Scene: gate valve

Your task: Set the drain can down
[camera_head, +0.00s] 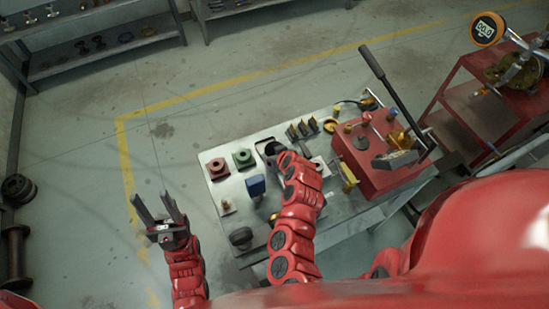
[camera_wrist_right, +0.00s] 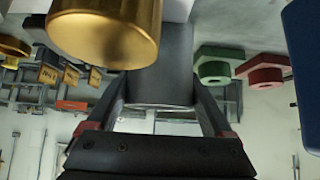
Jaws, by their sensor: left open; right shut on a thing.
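The drain can (camera_head: 269,147) is a dark grey cylinder over the back middle of the metal workbench. My right gripper (camera_head: 281,157) is shut on it, and my arm partly covers it in the head view. In the right wrist view, the can (camera_wrist_right: 160,75) stands between the two dark fingers of the gripper (camera_wrist_right: 163,110). A brass cylinder in front hides part of it. I cannot tell whether the can touches the bench top. My left gripper (camera_head: 156,209) is open and empty, over the floor left of the bench.
On the workbench (camera_head: 222,187) are a red block (camera_head: 217,168), a green block (camera_head: 243,158), a blue block (camera_head: 256,187) and several brass parts (camera_head: 302,128). A red box (camera_head: 371,165) with a long black lever stands at right. A red cart (camera_head: 490,110) is beyond it.

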